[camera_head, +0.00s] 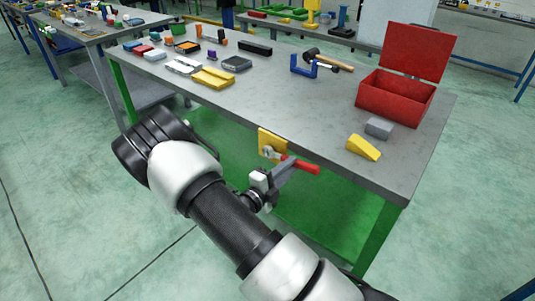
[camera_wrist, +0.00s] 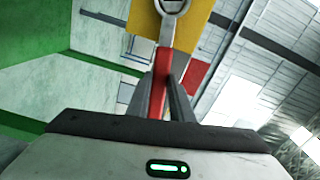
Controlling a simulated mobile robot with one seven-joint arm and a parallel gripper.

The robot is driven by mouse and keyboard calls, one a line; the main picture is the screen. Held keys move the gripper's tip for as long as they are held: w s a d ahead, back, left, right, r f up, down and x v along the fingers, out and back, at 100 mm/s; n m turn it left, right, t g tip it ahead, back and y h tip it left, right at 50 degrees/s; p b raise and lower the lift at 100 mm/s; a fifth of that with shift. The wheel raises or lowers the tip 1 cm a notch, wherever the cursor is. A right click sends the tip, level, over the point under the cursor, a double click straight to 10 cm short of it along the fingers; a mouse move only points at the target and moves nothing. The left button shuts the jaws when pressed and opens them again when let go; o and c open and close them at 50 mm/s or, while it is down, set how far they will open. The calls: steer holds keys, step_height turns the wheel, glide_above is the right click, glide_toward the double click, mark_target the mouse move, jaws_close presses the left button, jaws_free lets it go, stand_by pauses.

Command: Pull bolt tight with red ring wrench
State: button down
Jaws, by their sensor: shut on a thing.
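The red ring wrench (camera_head: 306,167) is at the front edge of the grey table, its red handle pointing right. In the wrist view its handle (camera_wrist: 161,82) runs between my fingers, up to a grey ring end (camera_wrist: 173,7). The ring end lies over a yellow plate (camera_head: 266,140) on the table's front side; the plate also fills the top of the wrist view (camera_wrist: 200,28). My gripper (camera_head: 284,168) is shut on the wrench handle. The bolt is too small and covered to make out clearly; I cannot tell how fully the ring surrounds it.
The grey table (camera_head: 290,100) carries a yellow wedge (camera_head: 363,148), a grey block (camera_head: 379,127), an open red toolbox (camera_head: 396,98), a blue clamp (camera_head: 302,68) and a hammer (camera_head: 334,60). A green table leg (camera_head: 380,238) stands at the right. The floor in front is clear.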

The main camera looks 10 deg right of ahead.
steer(key=shift+f+m, duration=0.5)
steer(key=shift+m, duration=0.1)
steer(key=shift+b, duration=0.3)
steer(key=shift+f, duration=0.15)
steer(key=shift+r+p, duration=0.3)
steer(key=shift+p, duration=0.2)
steer(key=shift+s, duration=0.1)
steer(key=shift+p+v, duration=0.85)
steer(key=shift+v, duration=2.1)
steer(key=shift+s, duration=0.1)
